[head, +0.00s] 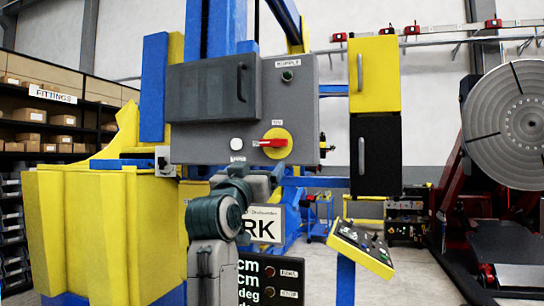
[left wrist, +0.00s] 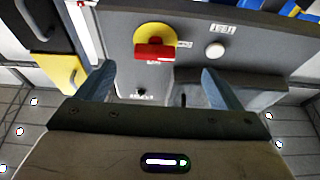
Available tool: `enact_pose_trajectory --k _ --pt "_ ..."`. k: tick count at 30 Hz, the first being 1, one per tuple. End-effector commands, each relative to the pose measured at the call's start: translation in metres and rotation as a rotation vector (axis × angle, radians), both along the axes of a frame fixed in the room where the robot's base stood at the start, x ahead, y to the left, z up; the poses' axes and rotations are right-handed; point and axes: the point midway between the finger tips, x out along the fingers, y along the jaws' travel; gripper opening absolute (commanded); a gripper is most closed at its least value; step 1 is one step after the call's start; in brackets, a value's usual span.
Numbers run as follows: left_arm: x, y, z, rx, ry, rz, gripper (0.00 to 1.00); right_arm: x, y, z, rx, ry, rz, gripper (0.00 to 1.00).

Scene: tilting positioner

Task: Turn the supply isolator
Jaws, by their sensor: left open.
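The supply isolator is a red handle (head: 272,143) on a yellow disc (head: 279,134), low on the front of a grey panel (head: 310,110). The red bar lies horizontal. In the left wrist view, the red handle (left wrist: 155,53) and yellow disc (left wrist: 153,33) show just beyond and between the finger lines. My left gripper (left wrist: 158,78) is open, with nothing between its two blue-grey fingers, and apart from the handle. In the head view my left arm rises in front of the panel's lower edge and hides most of the gripper. My right gripper is not in view.
A white round button (head: 236,143) sits left of the isolator, and a green lamp (head: 288,76) above it. A dark door with a handle (head: 215,90) juts out at the panel's upper left. Yellow and black cabinets (head: 375,110) stand to the right, a yellow block (head: 85,230) to the left.

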Motion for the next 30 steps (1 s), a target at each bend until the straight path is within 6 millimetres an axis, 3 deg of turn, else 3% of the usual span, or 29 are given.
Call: enact_pose_trajectory --k 3,11,21,30 --pt "-0.006 -0.005 0.019 -0.001 -0.028 -0.006 0.87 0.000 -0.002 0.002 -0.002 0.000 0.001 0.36" --pt "0.008 -0.011 0.033 -0.001 -0.028 -0.009 0.87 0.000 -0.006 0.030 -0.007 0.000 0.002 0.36" --pt "0.049 -0.024 0.050 0.001 -0.028 -0.007 0.87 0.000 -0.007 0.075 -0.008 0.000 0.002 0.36" --pt "0.083 -0.035 0.060 0.000 -0.028 -0.007 0.87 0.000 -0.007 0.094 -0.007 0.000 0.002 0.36"
